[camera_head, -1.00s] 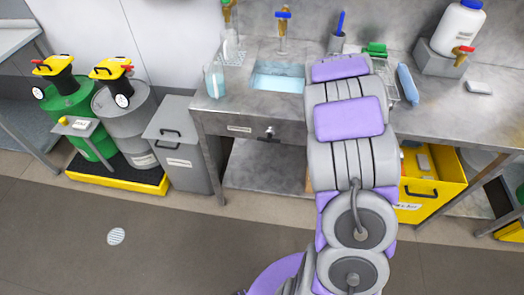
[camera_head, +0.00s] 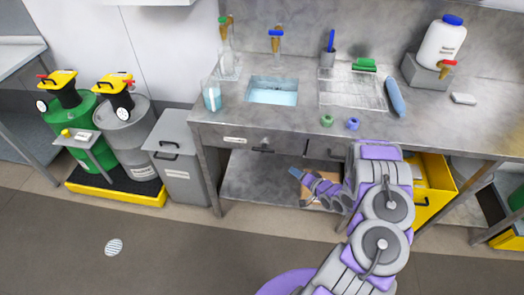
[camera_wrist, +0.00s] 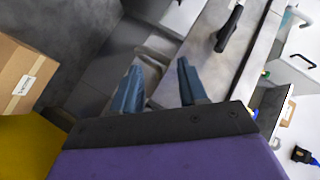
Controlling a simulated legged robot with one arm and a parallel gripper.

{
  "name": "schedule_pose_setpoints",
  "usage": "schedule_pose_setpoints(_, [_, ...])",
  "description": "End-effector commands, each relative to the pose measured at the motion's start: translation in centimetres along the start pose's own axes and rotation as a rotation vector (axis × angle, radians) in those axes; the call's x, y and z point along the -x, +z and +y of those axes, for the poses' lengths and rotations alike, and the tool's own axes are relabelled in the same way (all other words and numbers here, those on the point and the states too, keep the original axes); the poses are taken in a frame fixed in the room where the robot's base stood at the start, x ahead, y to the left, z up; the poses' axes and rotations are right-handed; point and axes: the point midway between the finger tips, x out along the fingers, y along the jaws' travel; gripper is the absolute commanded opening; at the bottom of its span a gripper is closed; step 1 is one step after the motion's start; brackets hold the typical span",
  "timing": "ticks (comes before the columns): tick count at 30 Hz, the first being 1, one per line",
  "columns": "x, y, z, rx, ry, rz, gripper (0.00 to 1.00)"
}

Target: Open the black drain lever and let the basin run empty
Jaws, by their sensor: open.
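The basin (camera_head: 272,96) is sunk in the steel counter and holds light blue water. Below the counter's front edge, under the basin, a small dark handle (camera_head: 263,150) shows, which looks like the drain lever. In the wrist view a black lever (camera_wrist: 230,28) lies along a grey panel, up and right of my fingers. My gripper (camera_wrist: 160,85) is open with nothing between its blue fingers. In the head view my gripper (camera_head: 295,173) is below the counter front, lower and to the right of the handle, apart from it. The drain outlet is not clearly visible.
A lower shelf (camera_head: 250,180) runs under the counter, and a cardboard box (camera_wrist: 18,80) shows at left in the wrist view. A grey bin (camera_head: 178,155) and drums stand left. The floor in front is clear.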

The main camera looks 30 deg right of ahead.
Motion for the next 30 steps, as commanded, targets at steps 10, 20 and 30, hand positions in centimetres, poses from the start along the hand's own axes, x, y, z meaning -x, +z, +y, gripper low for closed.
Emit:
schedule_pose_setpoints(10, [1.6, 4.0, -4.2, -0.345, -0.392, 0.123, 0.42])
schedule_pose_setpoints(20, [1.2, 3.6, -5.4, -0.414, -0.478, 0.148, 0.42])
schedule_pose_setpoints(30, [-4.3, 2.3, -8.1, -0.408, -0.478, 0.147, 0.42])
